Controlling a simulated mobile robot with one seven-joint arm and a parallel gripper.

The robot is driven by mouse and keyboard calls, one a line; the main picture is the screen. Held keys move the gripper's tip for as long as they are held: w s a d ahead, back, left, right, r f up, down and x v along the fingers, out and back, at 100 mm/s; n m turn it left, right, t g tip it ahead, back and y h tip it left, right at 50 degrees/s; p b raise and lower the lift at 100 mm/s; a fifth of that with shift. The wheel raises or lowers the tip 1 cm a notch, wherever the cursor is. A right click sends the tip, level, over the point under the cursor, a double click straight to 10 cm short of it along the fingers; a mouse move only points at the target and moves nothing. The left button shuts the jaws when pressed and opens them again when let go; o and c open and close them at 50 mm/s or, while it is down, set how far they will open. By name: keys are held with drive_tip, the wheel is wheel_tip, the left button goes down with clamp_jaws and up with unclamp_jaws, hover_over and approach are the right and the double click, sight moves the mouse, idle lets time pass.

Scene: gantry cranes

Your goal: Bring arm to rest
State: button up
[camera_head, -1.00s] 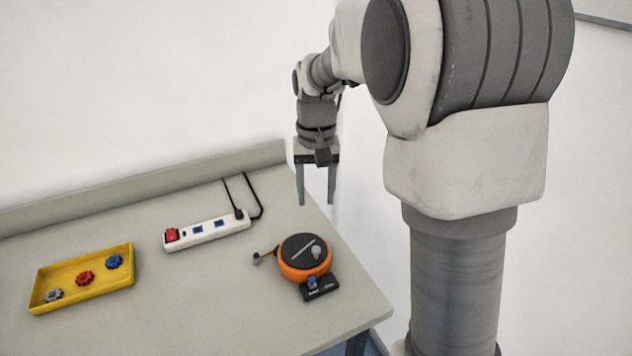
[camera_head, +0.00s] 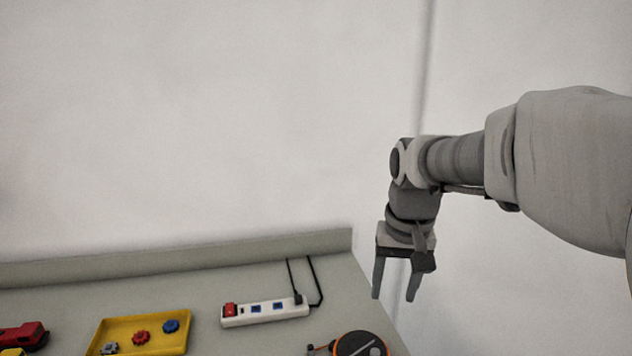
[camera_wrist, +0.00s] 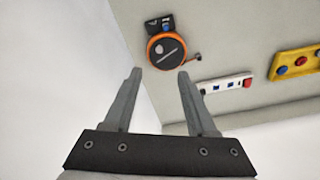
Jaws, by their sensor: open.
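My gripper (camera_head: 394,284) hangs at the right of the head view, fingers pointing down, beside the right edge of the bench. Its two fingers are apart with nothing between them. In the wrist view my gripper (camera_wrist: 158,75) also shows open and empty, with the orange and black round device (camera_wrist: 168,50) beyond the fingertips. No object touches the fingers. My arm reaches in from the right edge of the head view.
The grey bench (camera_head: 190,288) has a raised back edge. On it are a white power strip (camera_head: 290,311), a yellow tray (camera_head: 120,322) with coloured knobs, a red object (camera_head: 24,336) and the orange device (camera_head: 362,345), partly cut off. White wall lies behind.

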drive_tip(key=s+r+n+t, duration=0.1)
drive_tip(key=s+t, duration=0.3)
drive_tip(key=s, duration=1.2)
drive_tip(key=shift+n, duration=0.4)
drive_tip(key=shift+a+r, duration=0.1)
drive_tip(key=shift+a, duration=0.05)
